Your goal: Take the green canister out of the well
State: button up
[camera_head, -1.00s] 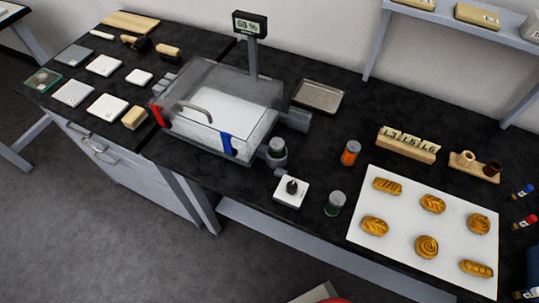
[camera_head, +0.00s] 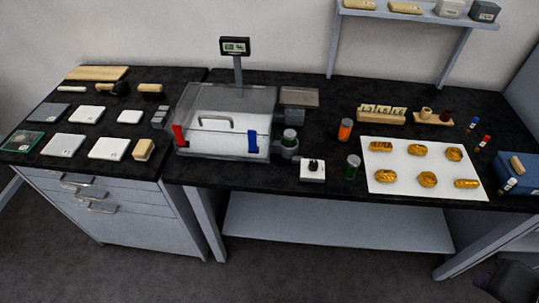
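A green canister (camera_head: 290,135) with a grey lid stands upright in a round grey well (camera_head: 288,152) at the right side of the clear-lidded box. The well's wall hides its lower part. A second green canister (camera_head: 352,167) with a pale lid stands on the black worktop, right of the white knob block.
The clear-lidded box (camera_head: 213,107) has a handle and red and blue clips. A knob block (camera_head: 312,170) stands before the well. An orange canister (camera_head: 345,129) and a white pastry sheet (camera_head: 400,178) are to the right. A dark, unclear form (camera_head: 506,280) fills the lower right corner.

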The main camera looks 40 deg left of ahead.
aim_at(289, 135)
jog(key=k, duration=1.2)
jog(key=u, duration=1.75)
jog(key=i, duration=1.1)
jog(key=u, duration=0.05)
